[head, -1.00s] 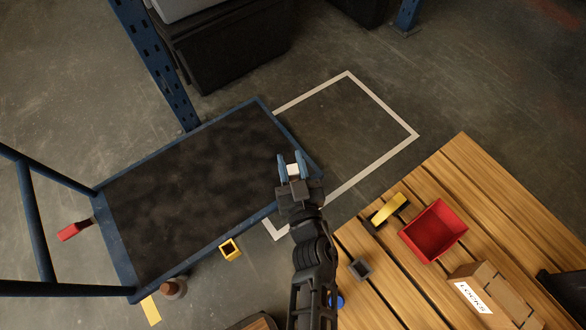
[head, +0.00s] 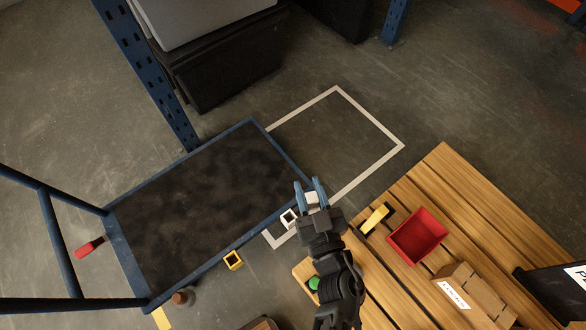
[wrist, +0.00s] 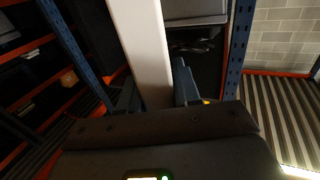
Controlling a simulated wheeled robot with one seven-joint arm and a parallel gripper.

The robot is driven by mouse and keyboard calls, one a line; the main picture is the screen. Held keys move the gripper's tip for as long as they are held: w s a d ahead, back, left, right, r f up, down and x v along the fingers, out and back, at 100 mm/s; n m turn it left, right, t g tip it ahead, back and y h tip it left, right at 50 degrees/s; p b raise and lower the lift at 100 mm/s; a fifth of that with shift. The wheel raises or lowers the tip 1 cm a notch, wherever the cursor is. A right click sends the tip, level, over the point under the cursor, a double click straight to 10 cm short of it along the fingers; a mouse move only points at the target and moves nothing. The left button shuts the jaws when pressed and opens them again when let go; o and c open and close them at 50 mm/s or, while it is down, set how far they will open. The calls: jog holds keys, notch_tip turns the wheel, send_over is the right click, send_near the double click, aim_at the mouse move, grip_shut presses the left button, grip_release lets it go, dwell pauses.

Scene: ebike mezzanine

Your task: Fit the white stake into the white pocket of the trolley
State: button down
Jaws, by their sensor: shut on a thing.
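The white stake (wrist: 145,45) is a long white square bar, held between the fingers of my gripper (wrist: 155,88) in the wrist view. In the head view only its short white end (head: 311,197) shows between the blue fingertips of my gripper (head: 310,186). The white pocket (head: 288,217) is a small square socket on the near right edge of the trolley (head: 216,273), just left of my gripper. The stake appears apart from the pocket; its height above it is hard to tell.
A wooden table (head: 445,165) with a red bin (head: 418,236) stands at right. A blue rack post (head: 150,75) rises behind the trolley.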

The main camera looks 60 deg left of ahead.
jog(key=d+r+p, duration=0.1)
jog(key=d+r, duration=0.1)
jog(key=d, duration=0.1)
jog(key=s+a+f+n+g+b, duration=0.2)
jog(key=a+f+n+g+b, duration=0.1)
jog(key=a+g+b, duration=0.3)
jog(key=a+n+b, duration=0.1)
jog(key=a+b, duration=0.1)
jog(key=a, duration=0.2)
jog(key=shift+a+f+g+y, duration=0.25)
jog(key=shift+g+y, duration=0.05)
jog(key=shift+g, duration=0.1)
jog(key=shift+s+r+p, duration=0.1)
jog(key=shift+p, duration=0.35)
notch_tip(320, 180, down, 6)
jog(key=b, duration=0.4)
jog(key=shift+p, duration=0.7)
dwell(1.3)
